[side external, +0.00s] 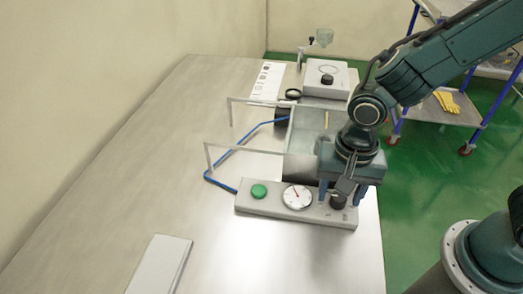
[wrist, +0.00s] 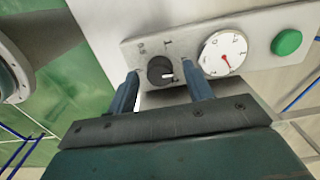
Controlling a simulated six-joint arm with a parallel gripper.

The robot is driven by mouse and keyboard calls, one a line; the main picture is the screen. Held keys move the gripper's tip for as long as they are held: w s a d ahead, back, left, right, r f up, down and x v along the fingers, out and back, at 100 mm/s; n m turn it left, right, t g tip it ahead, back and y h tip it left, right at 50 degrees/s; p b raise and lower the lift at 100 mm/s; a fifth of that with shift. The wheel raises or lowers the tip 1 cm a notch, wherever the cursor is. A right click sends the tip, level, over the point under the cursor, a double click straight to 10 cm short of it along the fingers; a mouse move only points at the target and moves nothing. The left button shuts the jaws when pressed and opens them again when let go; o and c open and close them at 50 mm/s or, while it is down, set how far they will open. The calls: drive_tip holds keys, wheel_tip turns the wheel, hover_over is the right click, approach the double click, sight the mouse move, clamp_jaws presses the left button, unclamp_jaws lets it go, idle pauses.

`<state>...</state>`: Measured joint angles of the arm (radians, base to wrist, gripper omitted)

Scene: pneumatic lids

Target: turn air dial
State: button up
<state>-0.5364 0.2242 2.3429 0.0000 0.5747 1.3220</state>
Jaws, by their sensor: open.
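The air dial (wrist: 162,71) is a round black knob with a white pointer mark, set on a pale grey control panel (wrist: 212,77). In the side external view the dial (side external: 338,201) is at the panel's right end, partly behind my gripper. My gripper (wrist: 160,85) is open and empty, its blue fingers on either side of the dial with gaps between. It also shows in the side external view (side external: 339,195), pointing down over the panel's right end. A white gauge (wrist: 224,53) with a red needle and a green button (wrist: 287,42) sit along the panel.
A clear-walled box (side external: 304,135) with metal rails stands behind the panel, and a blue hose (side external: 222,165) curves beside it. A grey unit with a black knob (side external: 326,79) stands farther back. A flat pale slab (side external: 160,264) lies at front left. The table's left side is clear.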

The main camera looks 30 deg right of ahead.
sight(339, 196)
wheel_tip(339, 196, up, 14)
idle(0.8)
drive_tip(key=shift+f, duration=0.1)
drive_tip(key=s+d+r+n+t, duration=0.2)
drive_tip(key=s+d+n, duration=0.2)
drive_tip(key=d, duration=0.3)
drive_tip(key=s+d+r+n+t, duration=0.2)
drive_tip(key=s+d+n+t, duration=0.1)
drive_tip(key=d, duration=0.5)
drive_tip(key=shift+s+d+n+t, duration=0.3)
drive_tip(key=shift+s+n, duration=0.35)
drive_tip(key=shift+n, duration=0.35)
